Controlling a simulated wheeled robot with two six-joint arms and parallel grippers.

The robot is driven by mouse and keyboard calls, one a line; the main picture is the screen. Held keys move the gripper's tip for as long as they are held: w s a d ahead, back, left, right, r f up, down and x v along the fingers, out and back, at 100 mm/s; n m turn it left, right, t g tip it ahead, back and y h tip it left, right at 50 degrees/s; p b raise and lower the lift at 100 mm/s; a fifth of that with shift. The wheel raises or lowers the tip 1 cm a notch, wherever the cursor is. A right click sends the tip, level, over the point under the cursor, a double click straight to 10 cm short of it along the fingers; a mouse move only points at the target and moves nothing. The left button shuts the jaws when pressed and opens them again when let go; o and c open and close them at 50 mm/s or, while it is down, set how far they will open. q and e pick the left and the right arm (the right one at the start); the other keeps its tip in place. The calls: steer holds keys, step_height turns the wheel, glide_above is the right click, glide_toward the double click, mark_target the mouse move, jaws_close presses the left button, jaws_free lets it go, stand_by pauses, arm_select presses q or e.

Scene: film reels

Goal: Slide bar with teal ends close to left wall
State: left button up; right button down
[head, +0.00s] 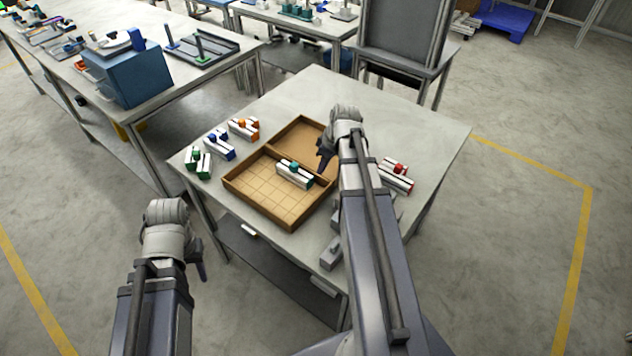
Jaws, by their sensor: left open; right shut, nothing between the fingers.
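The white bar with teal ends (291,176) and a teal knob on top lies in the gridded near compartment of the wooden tray (258,218), close beside the divider. Bare grid floor lies between it and the tray's left wall. My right gripper (322,168) is shut and empty, pointing down just right of the bar; whether it touches the bar I cannot tell. My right arm hides part of the tray's right side. My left gripper (203,272) is open and empty, off the table's front left edge.
Bars with green (198,163), blue (219,146) and orange (243,128) parts stand left of the tray. A red-knobbed bar (396,175) stands right of my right arm. Grey blocks (331,252) sit near the front edge. The far right tabletop is clear.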

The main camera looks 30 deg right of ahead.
mark_target(291, 170)
steer(key=b+x, duration=0.9)
steer(key=x, duration=0.1)
steer(key=shift+s, duration=0.1)
steer(key=w+a, duration=0.1)
steer(key=w, duration=0.2)
steer(key=w+a, duration=0.1)
steer(key=w, duration=0.2)
steer(key=w+a, duration=0.2)
steer(key=w, duration=0.1)
steer(key=shift+r, duration=0.1)
steer(key=p+v, duration=0.7)
steer(key=shift+d+r, duration=0.1)
steer(key=shift+r, duration=0.3)
steer(key=shift+f, duration=0.1)
